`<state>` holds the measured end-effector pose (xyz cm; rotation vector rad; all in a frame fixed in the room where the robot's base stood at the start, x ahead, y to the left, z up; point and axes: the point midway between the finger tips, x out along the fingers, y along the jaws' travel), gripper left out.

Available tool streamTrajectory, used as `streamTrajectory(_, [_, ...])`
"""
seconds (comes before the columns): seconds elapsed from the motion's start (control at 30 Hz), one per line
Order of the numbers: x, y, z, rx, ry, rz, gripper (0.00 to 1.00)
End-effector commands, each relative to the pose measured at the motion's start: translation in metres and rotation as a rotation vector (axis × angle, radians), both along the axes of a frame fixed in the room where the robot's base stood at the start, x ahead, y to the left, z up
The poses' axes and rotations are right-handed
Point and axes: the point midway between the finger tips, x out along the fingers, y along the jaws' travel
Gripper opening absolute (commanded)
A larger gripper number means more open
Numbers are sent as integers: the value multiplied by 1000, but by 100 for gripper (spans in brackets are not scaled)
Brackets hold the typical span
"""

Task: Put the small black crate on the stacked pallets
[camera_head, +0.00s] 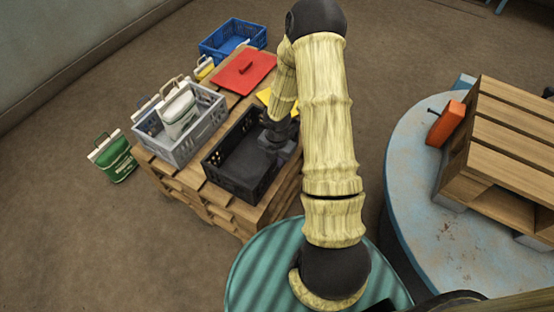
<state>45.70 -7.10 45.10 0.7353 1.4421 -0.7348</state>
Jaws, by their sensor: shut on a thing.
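The small black crate (229,175) is at the front right of the stacked pallets (213,212), low over or on their top slats; I cannot tell whether it touches them. It looks level and empty. My gripper (278,152) is at the crate's right side, shut on its wall. My arm comes over from the right and hides part of the crate's right side and the pallets behind it.
A grey crate (205,127) holding a white sack (178,113) stands left of the black crate. A red panel (244,72) lies behind. A blue crate (230,33) is at the back, a green sack (114,160) on the floor at left. A round blue table (425,203) carries another pallet (507,147).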

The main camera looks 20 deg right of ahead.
Motion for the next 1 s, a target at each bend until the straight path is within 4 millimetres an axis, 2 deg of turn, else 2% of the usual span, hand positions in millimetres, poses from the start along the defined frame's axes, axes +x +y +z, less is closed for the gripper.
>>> streamTrajectory(0.1, [0, 0, -2, 1, -1, 1, 0])
streamTrajectory(0.13, [0, 0, -3, -1, 1, 1, 13])
streamTrajectory(0.23, [0, 0, -2, 0, 0, 0, 32])
streamTrajectory(0.53, [0, 0, -1, 0, 0, 0, 33])
streamTrajectory(0.67, [0, 0, 8, 0, -1, -1, 33])
streamTrajectory(0.77, [0, 0, 21, 0, -1, -1, 33])
streamTrajectory(1.0, [0, -1, 69, 0, -2, -3, 33])
